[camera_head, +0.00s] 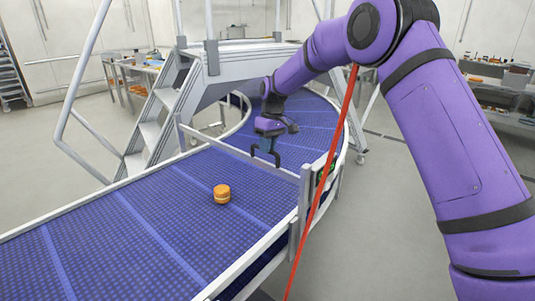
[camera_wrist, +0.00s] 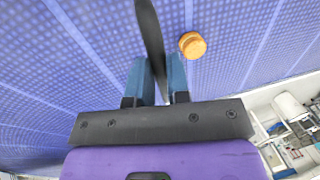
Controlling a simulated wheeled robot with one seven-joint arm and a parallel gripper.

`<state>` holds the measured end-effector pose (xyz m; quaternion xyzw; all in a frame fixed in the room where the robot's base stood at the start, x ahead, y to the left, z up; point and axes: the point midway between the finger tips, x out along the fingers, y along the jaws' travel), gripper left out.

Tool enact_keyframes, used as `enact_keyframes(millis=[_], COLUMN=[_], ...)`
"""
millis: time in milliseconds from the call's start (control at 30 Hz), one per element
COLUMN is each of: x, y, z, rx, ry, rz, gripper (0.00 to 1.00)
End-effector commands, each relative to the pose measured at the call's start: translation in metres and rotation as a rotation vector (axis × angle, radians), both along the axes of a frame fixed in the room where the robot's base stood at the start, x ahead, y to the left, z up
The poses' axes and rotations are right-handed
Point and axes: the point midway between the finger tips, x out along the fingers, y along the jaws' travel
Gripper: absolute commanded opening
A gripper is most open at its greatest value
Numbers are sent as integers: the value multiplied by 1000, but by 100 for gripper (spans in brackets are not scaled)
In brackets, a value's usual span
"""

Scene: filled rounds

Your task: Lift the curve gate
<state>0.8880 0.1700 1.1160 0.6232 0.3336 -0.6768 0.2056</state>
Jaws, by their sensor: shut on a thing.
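The curve gate (camera_head: 225,150) is a thin grey bar that spans the blue conveyor belt (camera_head: 110,235) where it begins to curve. It runs between a post at the far rail and a taller post at the near rail. My gripper (camera_head: 265,156) is over the belt at the bar, pointing down. In the wrist view its two blue-grey fingers (camera_wrist: 158,80) are closed on either side of a dark bar (camera_wrist: 148,25), which I take to be the gate. How high the bar is above the belt is hard to tell.
An orange-brown round (camera_head: 222,194) lies on the belt in front of the gate and shows right of the fingers in the wrist view (camera_wrist: 192,45). A thin red bar (camera_head: 325,195) slants up beside the near rail. Metal steps (camera_head: 150,125) stand behind the belt.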

Motion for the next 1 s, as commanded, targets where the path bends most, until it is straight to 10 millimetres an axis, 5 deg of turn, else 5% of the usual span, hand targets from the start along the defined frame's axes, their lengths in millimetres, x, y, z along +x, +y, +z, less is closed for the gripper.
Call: enact_keyframes(millis=[167, 200, 300, 667, 1000], x=[1, 1, 1, 2, 10], y=[0, 0, 0, -1, -9], z=[1, 1, 0, 5, 61], rx=[1, 1, 1, 1, 2], ry=[-3, -3, -2, -3, -5], rz=[-1, -1, 0, -1, -1], gripper=[0, 24, 42, 42, 42])
